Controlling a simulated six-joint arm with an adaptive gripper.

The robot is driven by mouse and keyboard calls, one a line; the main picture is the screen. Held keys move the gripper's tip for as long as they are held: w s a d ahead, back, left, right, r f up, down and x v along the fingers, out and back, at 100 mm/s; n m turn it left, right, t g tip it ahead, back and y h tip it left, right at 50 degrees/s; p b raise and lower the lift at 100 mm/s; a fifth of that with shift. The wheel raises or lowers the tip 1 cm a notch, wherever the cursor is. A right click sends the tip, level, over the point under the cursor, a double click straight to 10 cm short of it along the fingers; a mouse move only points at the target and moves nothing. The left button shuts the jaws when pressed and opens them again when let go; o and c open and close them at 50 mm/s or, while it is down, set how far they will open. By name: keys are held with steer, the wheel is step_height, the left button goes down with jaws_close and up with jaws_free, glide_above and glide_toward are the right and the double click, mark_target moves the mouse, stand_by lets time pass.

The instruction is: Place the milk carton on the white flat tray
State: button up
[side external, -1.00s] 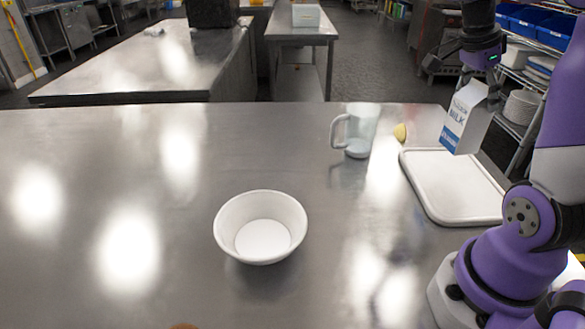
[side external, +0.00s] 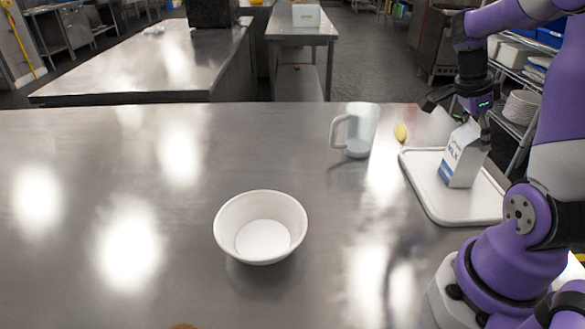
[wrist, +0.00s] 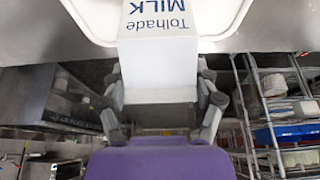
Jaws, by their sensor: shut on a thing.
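The milk carton (side external: 460,160) is white with a blue lower band and lettering. In the side view it is nearly upright at the white flat tray (side external: 432,200), over its far half. I cannot tell whether its base touches the tray. My gripper (side external: 471,115) is above the carton and shut on its top. In the wrist view the carton (wrist: 158,58) is between my gripper's fingers (wrist: 160,105), with the tray (wrist: 228,12) beyond it. The carton hides part of the tray.
A white bowl (side external: 260,227) stands at the middle front. The left of the steel table (side external: 90,200) is clear.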

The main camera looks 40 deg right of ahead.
steer(key=shift+f, duration=0.15)
steer(key=o, duration=1.4)
